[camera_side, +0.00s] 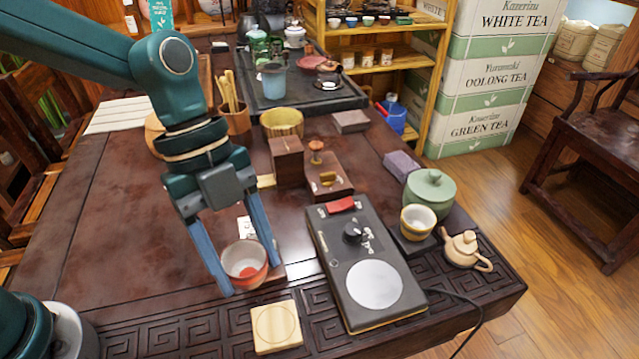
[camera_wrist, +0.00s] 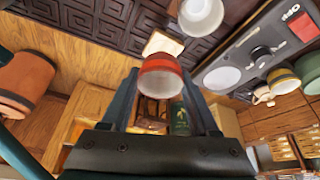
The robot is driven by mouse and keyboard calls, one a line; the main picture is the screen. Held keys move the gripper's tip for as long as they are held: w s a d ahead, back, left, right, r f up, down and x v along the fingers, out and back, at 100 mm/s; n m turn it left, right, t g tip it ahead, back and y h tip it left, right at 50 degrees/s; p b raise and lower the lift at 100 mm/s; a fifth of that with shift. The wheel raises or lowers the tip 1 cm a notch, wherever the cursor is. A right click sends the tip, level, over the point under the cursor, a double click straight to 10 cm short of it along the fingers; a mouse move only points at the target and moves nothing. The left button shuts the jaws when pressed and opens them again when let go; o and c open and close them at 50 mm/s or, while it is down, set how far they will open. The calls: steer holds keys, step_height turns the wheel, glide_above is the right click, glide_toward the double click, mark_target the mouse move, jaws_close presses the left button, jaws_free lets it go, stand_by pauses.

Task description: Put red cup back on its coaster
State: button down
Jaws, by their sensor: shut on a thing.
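The red cup (camera_side: 245,271), pale with a red band, is between the fingertips of my gripper (camera_side: 246,262) in the side view. The gripper is shut on it, and the cup is roughly upright. The cup also shows between the fingers in the wrist view (camera_wrist: 160,80). The square light-wood coaster (camera_side: 276,327) lies bare near the table's front edge, in front and slightly right of the cup. A ring is marked on it. In the wrist view the coaster (camera_wrist: 162,44) shows just beyond the cup. I cannot tell the cup's exact height above the table.
A black scale (camera_side: 340,281) with a round white plate stands right of the coaster. A yellow cup (camera_side: 418,221), green lidded jar (camera_side: 434,190) and beige teapot (camera_side: 465,250) are further right. A white cup (camera_wrist: 201,16) shows at the wrist view's top. Table left of the gripper is clear.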

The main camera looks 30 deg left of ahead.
steer(key=d+f, duration=0.1)
steer(key=d, duration=0.1)
steer(key=s+d+f, duration=0.1)
steer(key=shift+s+d+f, duration=0.1)
steer(key=shift+d+f, duration=0.2)
steer(key=shift+d, duration=0.05)
steer(key=shift+f, duration=1.9)
steer(key=shift+f, duration=0.1)
steer(key=shift+c, duration=0.7)
jaws_free()
